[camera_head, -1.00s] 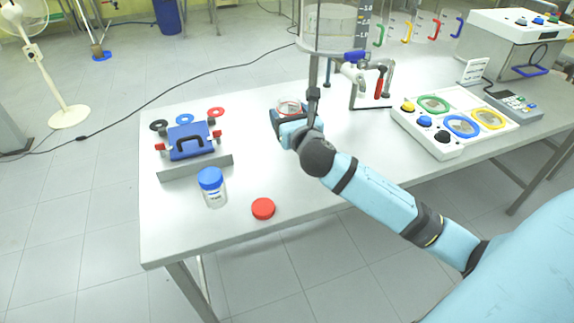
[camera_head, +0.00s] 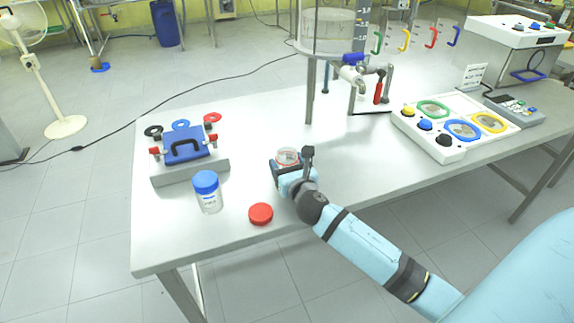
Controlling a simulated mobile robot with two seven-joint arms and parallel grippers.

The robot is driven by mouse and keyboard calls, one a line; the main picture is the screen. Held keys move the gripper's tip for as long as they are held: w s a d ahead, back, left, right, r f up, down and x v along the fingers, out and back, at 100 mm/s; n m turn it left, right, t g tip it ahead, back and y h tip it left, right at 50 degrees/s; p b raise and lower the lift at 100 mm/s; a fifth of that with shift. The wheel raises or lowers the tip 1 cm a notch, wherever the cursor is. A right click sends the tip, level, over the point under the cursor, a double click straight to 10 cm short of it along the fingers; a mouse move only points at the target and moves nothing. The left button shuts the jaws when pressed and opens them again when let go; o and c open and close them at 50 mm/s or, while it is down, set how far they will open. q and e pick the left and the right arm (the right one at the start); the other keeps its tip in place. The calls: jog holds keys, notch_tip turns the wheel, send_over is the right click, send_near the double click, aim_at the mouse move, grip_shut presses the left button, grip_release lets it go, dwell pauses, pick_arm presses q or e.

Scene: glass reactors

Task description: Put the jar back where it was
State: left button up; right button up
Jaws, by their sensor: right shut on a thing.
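My right gripper (camera_head: 284,169) is shut on an open clear jar (camera_head: 287,156) over the middle of the table, near its front half. The jar is upright, and its rim shows above the fingers; its lower part is hidden by the gripper. A red lid (camera_head: 261,214) lies on the table near the front edge, in front and to the left of the gripper. A second jar with a blue lid (camera_head: 207,191) stands upright to the left. My left gripper is not in view.
A blue case on a grey stand (camera_head: 188,151) is at the left. The glass reactor (camera_head: 327,30) with its valve and legs stands behind the gripper. A white tray with coloured rings (camera_head: 455,118) is at the right. The table (camera_head: 245,130) is clear between them.

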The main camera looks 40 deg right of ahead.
jog(key=shift+f, duration=0.15)
jog(key=o, duration=1)
jog(key=shift+o, duration=0.6)
jog(key=shift+s+r, duration=0.2)
jog(key=shift+s, duration=0.05)
jog(key=v, duration=1.1)
jog(key=shift+s+a, duration=0.1)
jog(key=shift+a, duration=0.05)
jog(key=shift+s, duration=0.15)
